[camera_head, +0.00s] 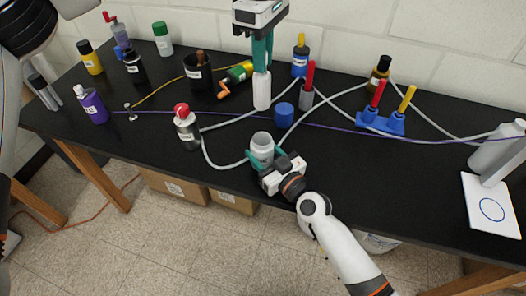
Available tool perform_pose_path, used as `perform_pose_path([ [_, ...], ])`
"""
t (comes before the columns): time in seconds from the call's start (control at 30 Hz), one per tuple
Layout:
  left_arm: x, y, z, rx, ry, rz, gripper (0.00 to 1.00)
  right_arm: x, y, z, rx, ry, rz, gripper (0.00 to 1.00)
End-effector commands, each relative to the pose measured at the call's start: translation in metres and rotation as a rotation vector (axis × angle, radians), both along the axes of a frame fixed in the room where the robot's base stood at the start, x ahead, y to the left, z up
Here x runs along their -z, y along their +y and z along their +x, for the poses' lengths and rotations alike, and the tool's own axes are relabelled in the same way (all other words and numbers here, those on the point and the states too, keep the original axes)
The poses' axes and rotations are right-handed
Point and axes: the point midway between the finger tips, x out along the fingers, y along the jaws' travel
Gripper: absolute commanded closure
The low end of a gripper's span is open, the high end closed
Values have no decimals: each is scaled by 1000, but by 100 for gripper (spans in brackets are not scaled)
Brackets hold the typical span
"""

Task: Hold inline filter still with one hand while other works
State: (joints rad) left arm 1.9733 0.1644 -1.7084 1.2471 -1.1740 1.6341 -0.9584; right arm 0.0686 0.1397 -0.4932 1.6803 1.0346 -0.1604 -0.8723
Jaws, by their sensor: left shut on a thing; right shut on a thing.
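My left gripper (262,72) points down with green fingers shut on a slim white cylinder (262,92), held upright over the table. My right gripper (264,160) reaches in from the front, its green fingers shut around a whitish jar-like body (262,143) with a round top, near the table's front edge. I cannot tell for certain which of these two is the inline filter. The two held things are apart in the picture, the white cylinder above the jar-like body. A blue cap-like cylinder (284,115) stands just right of them.
Grey tubing (217,164) and a thin purple cord (345,127) run across the black table (340,170). A red-topped bottle (187,130) stands left of my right gripper. A blue holder with coloured handles (381,120) is to the right.

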Motion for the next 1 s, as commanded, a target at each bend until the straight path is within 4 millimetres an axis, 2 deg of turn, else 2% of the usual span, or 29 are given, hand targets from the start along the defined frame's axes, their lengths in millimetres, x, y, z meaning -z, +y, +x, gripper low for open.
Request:
perform_pose_path([
  [1.0,67,0,0,-1,1,0,100,0,0,0,0,1,-1,74],
])
